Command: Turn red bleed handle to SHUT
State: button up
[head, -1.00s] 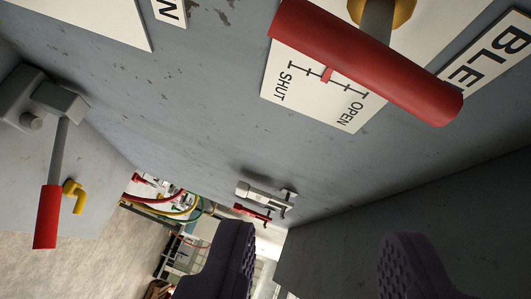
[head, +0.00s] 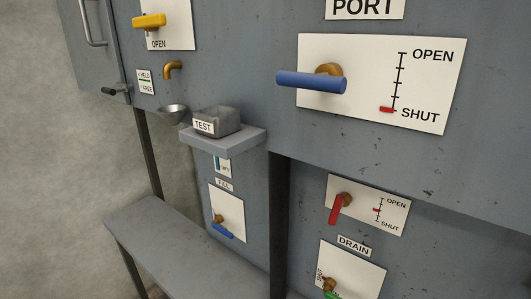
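A red handle (head: 336,209) on a brass stem hangs down, slightly tilted, in front of a white plate (head: 397,222) on the lower right panel. The plate's scale runs from OPEN at the top to SHUT at the bottom, and its small red marker (head: 376,210) sits near the middle. No BLEED label is readable in this view, so I cannot tell for sure that this is the bleed handle. My gripper is not in view, and nothing is seen touching the red handle.
A blue handle (head: 311,82) sticks out above, its plate's marker at SHUT. A shelf (head: 220,139) carries a TEST box (head: 216,121). A grey bench (head: 190,245) juts out at lower left. A green handle (head: 332,295) shows below the DRAIN label (head: 354,246).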

aim_at(340, 201)
jog(key=i+l+u, duration=0.1)
jog(key=l+u, duration=0.15)
jog(key=u, duration=0.2)
jog(key=l+u, duration=0.25)
jog(key=u, duration=0.15)
jog(key=l+u, duration=0.3)
jog(key=u, duration=0.15)
jog(key=l+u, duration=0.4)
jog(key=k+l, duration=0.15)
jog(key=l, duration=0.2)
jog(key=k+l, duration=0.1)
jog(key=l, duration=0.25)
